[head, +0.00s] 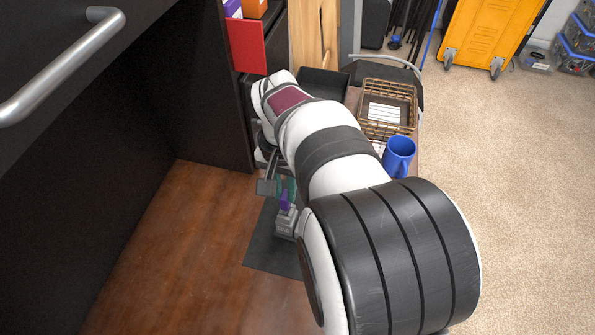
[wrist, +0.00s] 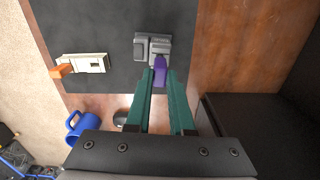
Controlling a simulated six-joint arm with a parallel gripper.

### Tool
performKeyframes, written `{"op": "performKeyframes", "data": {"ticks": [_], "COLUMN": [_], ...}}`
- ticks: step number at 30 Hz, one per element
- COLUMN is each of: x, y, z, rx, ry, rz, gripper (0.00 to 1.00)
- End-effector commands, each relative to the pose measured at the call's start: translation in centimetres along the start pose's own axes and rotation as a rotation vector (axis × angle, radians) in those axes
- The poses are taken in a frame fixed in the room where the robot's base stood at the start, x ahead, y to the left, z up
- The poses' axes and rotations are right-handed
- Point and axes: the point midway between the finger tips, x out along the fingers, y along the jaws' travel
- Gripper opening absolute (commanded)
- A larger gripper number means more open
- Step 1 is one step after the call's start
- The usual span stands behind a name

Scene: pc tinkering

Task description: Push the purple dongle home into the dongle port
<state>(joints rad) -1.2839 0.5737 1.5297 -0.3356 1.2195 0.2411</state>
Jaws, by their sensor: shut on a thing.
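The purple dongle (wrist: 160,68) is held between the teal fingertips of my gripper (wrist: 160,78) in the wrist view. Its far end meets the grey port block (wrist: 158,46); how deep it sits in the port is hidden. In the head view the purple dongle (head: 284,201) shows just above the grey port block (head: 286,221), beside my gripper (head: 289,187). My arm covers much of the area there.
The port block stands on a dark mat (head: 268,245) on the wooden surface. A beige block with an orange piece (wrist: 64,70) lies left in the wrist view. A blue mug (head: 399,155) and a wicker basket (head: 388,128) stand right of my arm.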

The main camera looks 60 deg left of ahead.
Motion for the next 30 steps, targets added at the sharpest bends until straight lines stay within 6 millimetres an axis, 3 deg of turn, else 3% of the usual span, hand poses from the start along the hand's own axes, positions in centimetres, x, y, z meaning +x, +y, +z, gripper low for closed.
{"op": "performKeyframes", "data": {"ticks": [23,24,30], "x": [1.7,1.8,1.8], "y": [0.0,0.0,0.0], "z": [0.0,0.0,0.0], "rx": [0.000,0.000,0.000], "ry": [-0.001,0.000,0.000], "rz": [0.001,0.001,0.000], "gripper": [0.00,0.23,0.56]}}
